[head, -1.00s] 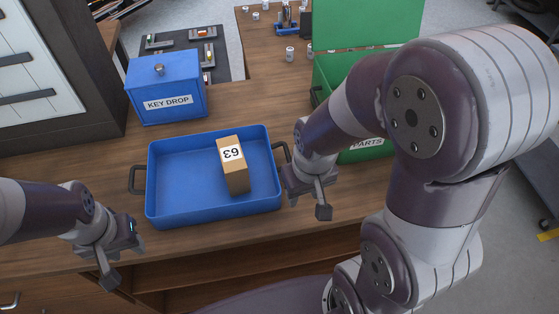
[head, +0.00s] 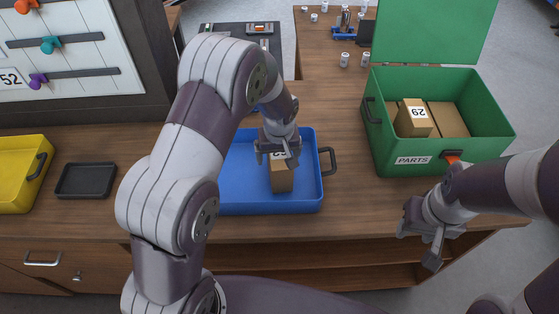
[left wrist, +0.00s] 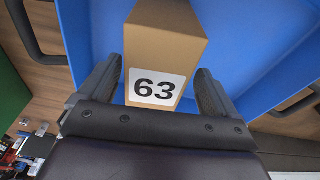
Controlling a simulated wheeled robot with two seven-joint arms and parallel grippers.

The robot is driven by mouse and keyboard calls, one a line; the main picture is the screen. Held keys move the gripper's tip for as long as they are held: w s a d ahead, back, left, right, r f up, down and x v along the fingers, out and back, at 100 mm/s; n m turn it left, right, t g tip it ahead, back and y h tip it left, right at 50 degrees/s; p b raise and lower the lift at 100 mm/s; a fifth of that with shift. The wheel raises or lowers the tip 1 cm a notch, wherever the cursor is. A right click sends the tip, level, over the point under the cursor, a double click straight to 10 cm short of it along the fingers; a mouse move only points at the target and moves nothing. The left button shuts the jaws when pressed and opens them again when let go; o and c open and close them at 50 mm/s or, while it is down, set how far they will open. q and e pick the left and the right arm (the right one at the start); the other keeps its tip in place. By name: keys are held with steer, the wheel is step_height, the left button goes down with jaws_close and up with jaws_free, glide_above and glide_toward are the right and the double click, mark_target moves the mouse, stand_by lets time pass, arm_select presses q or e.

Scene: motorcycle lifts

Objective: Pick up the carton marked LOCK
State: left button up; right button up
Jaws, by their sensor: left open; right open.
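No carton with a LOCK mark shows. A brown carton (head: 282,179) stands in the blue tray (head: 240,203); its label is partly covered by my gripper in the head view. In the left wrist view the carton (left wrist: 168,45) reads 63. My left gripper (head: 278,156) is open over it, and its fingers (left wrist: 160,88) lie on either side of the carton's labelled end; contact cannot be told. Another carton (head: 414,120) with a two-digit label sits in the green PARTS box (head: 412,160). My right gripper (head: 428,240) is open and empty near the bench's front edge.
A plain brown carton or block (head: 448,119) lies beside the labelled one in the green box, whose lid (head: 430,35) stands open. A black tray (head: 86,180) and a yellow bin (head: 40,145) are at left.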

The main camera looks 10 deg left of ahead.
arm_select(q)
steer(key=f, duration=0.2)
steer(key=f+p, duration=0.1)
steer(key=f, duration=0.1)
steer(key=shift+w+d, duration=0.15)
steer(key=shift+w, duration=0.15)
steer(key=c, duration=1.2)
steer(key=shift+r, duration=0.1)
